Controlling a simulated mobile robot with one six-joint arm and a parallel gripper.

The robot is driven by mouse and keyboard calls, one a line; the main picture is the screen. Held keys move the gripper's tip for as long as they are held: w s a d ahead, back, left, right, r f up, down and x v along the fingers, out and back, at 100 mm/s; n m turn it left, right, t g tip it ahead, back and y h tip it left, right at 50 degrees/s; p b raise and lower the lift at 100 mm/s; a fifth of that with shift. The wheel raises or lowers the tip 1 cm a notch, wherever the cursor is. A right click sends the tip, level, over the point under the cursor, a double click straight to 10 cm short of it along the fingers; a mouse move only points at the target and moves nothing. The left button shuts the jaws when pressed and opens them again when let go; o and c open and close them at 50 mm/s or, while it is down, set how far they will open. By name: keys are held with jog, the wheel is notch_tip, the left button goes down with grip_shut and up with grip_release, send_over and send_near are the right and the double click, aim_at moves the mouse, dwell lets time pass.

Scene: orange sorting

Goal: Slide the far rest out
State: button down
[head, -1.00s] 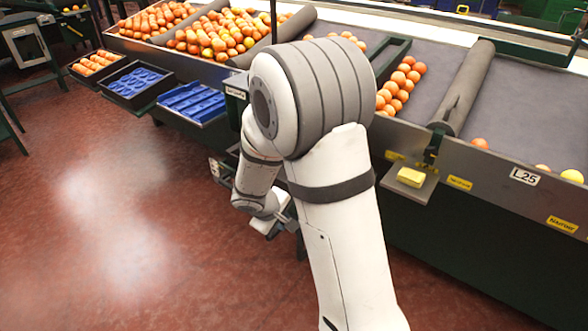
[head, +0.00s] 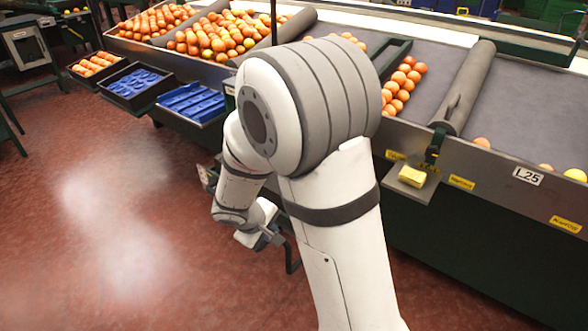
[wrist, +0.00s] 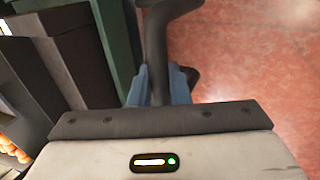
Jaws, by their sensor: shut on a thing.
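My gripper (head: 270,238) is low beside the machine's front, left of my arm in the head view. In the wrist view its two bluish fingers (wrist: 159,88) are shut on a dark grey bar (wrist: 155,45), which I take to be part of the far rest. The bar runs up between the fingers and bends to the right at the top. A dark bent rod (head: 293,258) shows just right of my gripper in the head view. My arm hides where the bar meets the machine.
Two blue trays (head: 190,104) (head: 136,84) sit on dark shelves along the machine front. A tray of oranges (head: 96,65) is farther left. A yellow block (head: 412,176) sits on a small ledge at the right. The red floor (head: 110,230) at the left is clear.

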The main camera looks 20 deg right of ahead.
jog(key=shift+s+a+b, duration=0.2)
jog(key=shift+s+a, duration=0.2)
jog(key=shift+a, duration=0.2)
jog(key=shift+s+a+b, duration=0.15)
jog(key=shift+s+a, duration=0.2)
jog(key=shift+a, duration=0.2)
jog(key=c, duration=1)
grip_release()
notch_tip(320, 180, up, 7)
jog(key=p, duration=0.5)
jog(key=shift+r, duration=0.1)
jog(key=s+d+r+m+y+p, duration=0.2)
jog(key=s+r+p, duration=0.4)
jog(key=r, duration=0.6)
jog(key=s+d+r+m+y+p, duration=0.2)
jog(key=s+d+r+m+p, duration=0.3)
jog(key=s+r, duration=0.5)
notch_tip(320, 180, up, 3)
jog(key=shift+d+r+g+y+p, duration=0.15)
jog(key=shift+g+y+p, duration=0.2)
jog(key=shift+p, duration=0.55)
